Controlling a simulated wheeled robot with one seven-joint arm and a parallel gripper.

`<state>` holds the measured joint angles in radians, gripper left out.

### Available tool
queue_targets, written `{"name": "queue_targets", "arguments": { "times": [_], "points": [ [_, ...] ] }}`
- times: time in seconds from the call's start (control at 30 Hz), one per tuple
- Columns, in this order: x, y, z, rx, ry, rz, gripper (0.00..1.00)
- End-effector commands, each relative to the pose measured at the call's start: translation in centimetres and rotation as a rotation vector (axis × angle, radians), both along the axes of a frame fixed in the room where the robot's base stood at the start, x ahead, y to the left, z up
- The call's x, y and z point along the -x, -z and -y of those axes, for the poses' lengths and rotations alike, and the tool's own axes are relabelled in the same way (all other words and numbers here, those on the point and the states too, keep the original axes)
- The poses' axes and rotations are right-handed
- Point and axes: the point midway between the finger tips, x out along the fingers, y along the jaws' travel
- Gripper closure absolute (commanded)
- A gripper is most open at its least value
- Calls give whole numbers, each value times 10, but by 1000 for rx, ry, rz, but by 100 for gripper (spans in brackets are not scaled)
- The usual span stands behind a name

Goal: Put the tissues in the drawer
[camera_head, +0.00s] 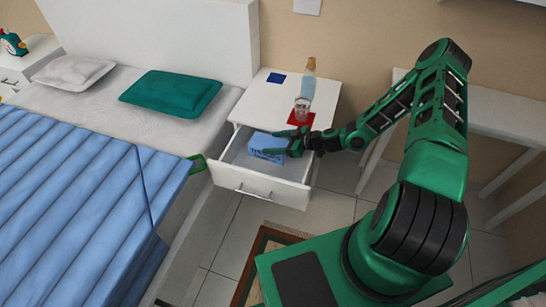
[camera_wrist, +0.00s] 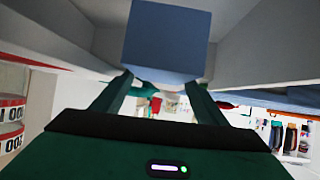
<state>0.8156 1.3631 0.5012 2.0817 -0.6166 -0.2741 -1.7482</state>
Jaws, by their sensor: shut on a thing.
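The tissues are a blue box (camera_head: 267,147) with lettering on its side. In the head view the box is inside the open drawer (camera_head: 262,190) of the white nightstand (camera_head: 259,99). My gripper (camera_head: 279,147) reaches in from the right, with its fingers on the box. In the wrist view my gripper (camera_wrist: 165,80) is shut on the blue box (camera_wrist: 166,38), which fills the space beyond the fingertips. The drawer's pale walls rise around it. I cannot tell whether the box touches the drawer floor.
A white table (camera_head: 500,115) stands at the right.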

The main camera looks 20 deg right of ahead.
Motion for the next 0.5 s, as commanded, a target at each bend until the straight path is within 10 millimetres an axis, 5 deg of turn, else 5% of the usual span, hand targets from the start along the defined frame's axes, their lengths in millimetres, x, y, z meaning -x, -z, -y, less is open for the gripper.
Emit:
{"name": "queue_targets", "arguments": {
  "times": [0.2, 0.5],
  "points": [
    [0, 36, 0, -3, 2, 0, 78],
    [0, 54, 0, -2, 2, 0, 78]
  ]
}}
